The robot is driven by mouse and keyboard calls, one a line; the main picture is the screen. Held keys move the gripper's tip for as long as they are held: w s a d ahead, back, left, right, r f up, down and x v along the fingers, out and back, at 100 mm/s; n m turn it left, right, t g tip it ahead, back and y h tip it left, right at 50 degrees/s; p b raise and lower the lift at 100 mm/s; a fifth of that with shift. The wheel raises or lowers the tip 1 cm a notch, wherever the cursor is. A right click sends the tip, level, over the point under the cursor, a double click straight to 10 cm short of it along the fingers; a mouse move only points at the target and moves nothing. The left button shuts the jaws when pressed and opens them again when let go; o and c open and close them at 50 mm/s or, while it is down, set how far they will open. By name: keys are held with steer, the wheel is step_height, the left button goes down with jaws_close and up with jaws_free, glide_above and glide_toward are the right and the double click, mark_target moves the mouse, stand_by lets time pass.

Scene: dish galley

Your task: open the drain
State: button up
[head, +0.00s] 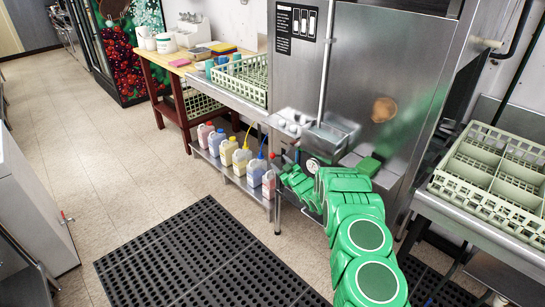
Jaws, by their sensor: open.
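The stainless steel dish machine (375,60) stands right of centre. My green arm reaches up from the bottom right to the lower front of the machine. My gripper (287,175) is open at the arm's far end, close to the machine's lower left corner. A small red part (272,156) shows just left of and above the gripper; I cannot tell whether it is the drain's handle. A round gauge (312,165) sits beside the gripper. I cannot make out the drain itself, and my arm hides part of the machine's lower front. No contact is clear.
Several jugs (242,160) stand on the low shelf left of the gripper. A pale rack (243,78) sits on the counter above. Another rack (490,170) is at right. A black rubber mat (205,260) covers the floor in front; the tiled floor at left is clear.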

mark_target(274, 157)
steer(key=shift+f, duration=0.25)
steer(key=shift+x, duration=3.85)
steer(key=shift+r, duration=0.15)
jaws_close()
